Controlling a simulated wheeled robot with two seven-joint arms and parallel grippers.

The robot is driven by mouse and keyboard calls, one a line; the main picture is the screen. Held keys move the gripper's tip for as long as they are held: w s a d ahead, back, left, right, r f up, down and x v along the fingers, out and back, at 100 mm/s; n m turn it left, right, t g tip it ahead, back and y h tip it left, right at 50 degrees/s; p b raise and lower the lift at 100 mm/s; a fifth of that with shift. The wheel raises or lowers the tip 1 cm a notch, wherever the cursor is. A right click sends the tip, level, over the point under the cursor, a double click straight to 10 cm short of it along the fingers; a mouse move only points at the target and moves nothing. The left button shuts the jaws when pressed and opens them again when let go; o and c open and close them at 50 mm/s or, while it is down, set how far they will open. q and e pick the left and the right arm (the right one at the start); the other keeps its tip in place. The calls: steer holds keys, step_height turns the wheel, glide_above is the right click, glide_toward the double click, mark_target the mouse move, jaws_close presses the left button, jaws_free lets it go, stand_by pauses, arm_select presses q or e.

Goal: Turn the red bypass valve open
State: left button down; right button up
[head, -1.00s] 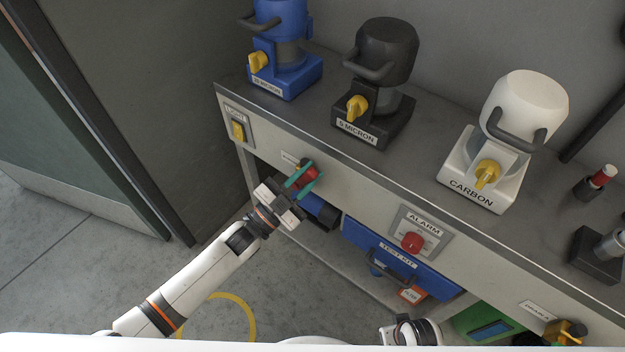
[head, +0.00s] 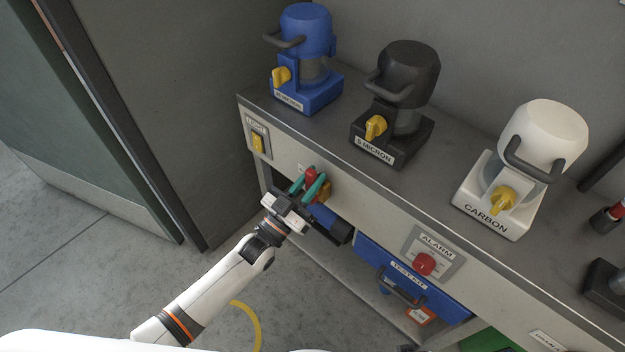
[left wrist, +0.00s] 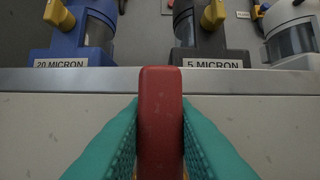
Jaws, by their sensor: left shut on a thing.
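The red bypass valve handle (head: 311,175) is on the front of the bench, below its top edge, on a yellow body (head: 325,191). My left gripper (head: 313,184) is shut on the handle, with one teal finger on each side. In the left wrist view the red handle (left wrist: 160,118) stands upright in the picture between the teal fingers (left wrist: 160,140). The fingers and gripper body hide part of the valve, and its label is mostly covered. My right gripper is not in view.
Blue (head: 309,90), black (head: 393,135) and white (head: 490,207) filter housings with yellow knobs stand on the bench. A yellow light switch (head: 257,143) is left of the valve. A red alarm knob (head: 424,264) and blue test kit box (head: 400,282) are to the right.

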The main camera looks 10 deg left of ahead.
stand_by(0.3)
arm_select(q)
steer(key=c, duration=1.2)
jaws_free()
steer(key=shift+c, duration=0.2)
steer(key=shift+s+a+f, duration=0.1)
steer(key=shift+a, duration=0.05)
steer(key=v, duration=1.1)
steer(key=shift+s+a+f, duration=0.15)
steer(key=shift+s, duration=0.15)
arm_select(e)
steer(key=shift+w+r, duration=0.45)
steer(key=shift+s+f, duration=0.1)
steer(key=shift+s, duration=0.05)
